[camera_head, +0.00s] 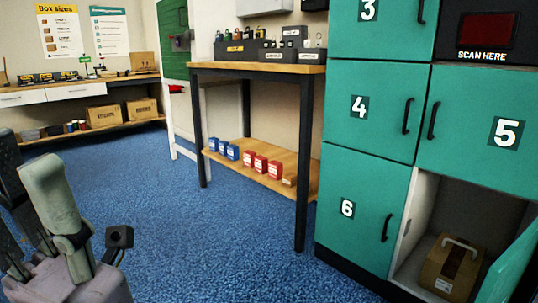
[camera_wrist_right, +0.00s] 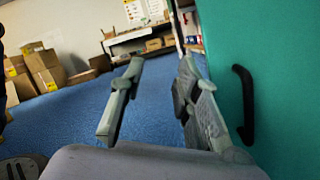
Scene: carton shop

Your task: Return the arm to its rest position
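My left gripper (camera_head: 30,165) is at the lower left of the head view, partly cut off by the edge. One grey finger points up, and a dark finger part stands apart from it at the edge. Nothing shows between them. My right gripper (camera_wrist_right: 158,98) shows only in the right wrist view. Its two grey fingers are apart, with only floor and background between them. It is close beside a teal locker door (camera_wrist_right: 222,40) with a black handle (camera_wrist_right: 244,105).
Teal lockers (camera_head: 368,120) stand at the right. The lower right compartment is open, its door (camera_head: 512,262) swung out, with a brown carton (camera_head: 450,270) inside. A wooden-topped table (camera_head: 258,68) stands mid-view. Blue floor (camera_head: 200,235) is clear. Cartons (camera_wrist_right: 45,70) are stacked left in the wrist view.

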